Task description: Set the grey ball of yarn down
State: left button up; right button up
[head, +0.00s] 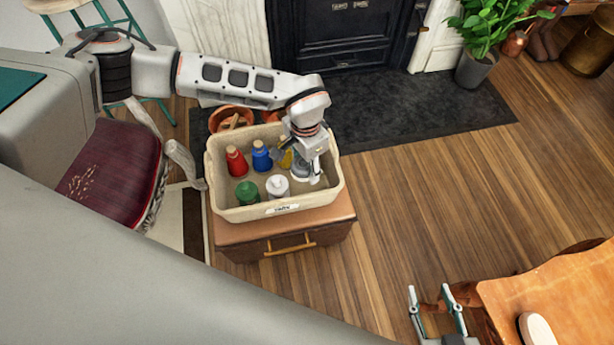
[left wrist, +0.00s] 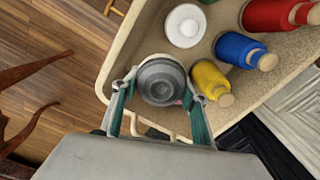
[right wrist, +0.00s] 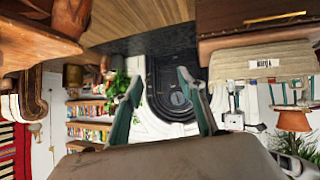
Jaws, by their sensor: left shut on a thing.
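The grey ball of yarn (left wrist: 162,79) shows in the left wrist view as a round, ringed grey thing between my left gripper's teal fingers (left wrist: 158,92). In the head view my left gripper (head: 307,172) points down inside the right end of a cream bin (head: 330,197), shut on the grey yarn (head: 300,163), which is partly hidden by it. I cannot tell whether the yarn touches the bin's floor. My right gripper (head: 430,294) is open and empty, away from the bin near a wooden table; its fingers also show apart in the right wrist view (right wrist: 160,74).
The bin holds red (head: 236,160), blue (head: 262,156), yellow (head: 285,157), green (head: 247,192) and white (head: 277,187) spool-like things. It stands on a brown cabinet (head: 283,236). A chair (head: 112,172) is left; a wooden table (head: 565,290) is lower right. Open floor lies between.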

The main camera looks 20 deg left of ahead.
aim_at(306, 187)
pick_arm(q)
notch_tip(306, 187, down, 2)
jog(key=shift+s+f, duration=0.1)
jog(key=shift+s, duration=0.05)
jog(key=shift+f, duration=0.4)
notch_tip(306, 187, down, 5)
jog(key=shift+r+b, duration=0.2)
jog(key=shift+b, duration=0.8)
jog(key=shift+w+f, duration=0.2)
jog(key=shift+f, duration=0.4)
jog(key=o, duration=1.1)
pick_arm(e)
jog(key=a, duration=0.1)
jog(key=a+r, duration=0.1)
jog(key=w+a+y, duration=0.1)
jog(key=shift+r+m+t, duration=0.3)
jog(key=shift+r, duration=0.05)
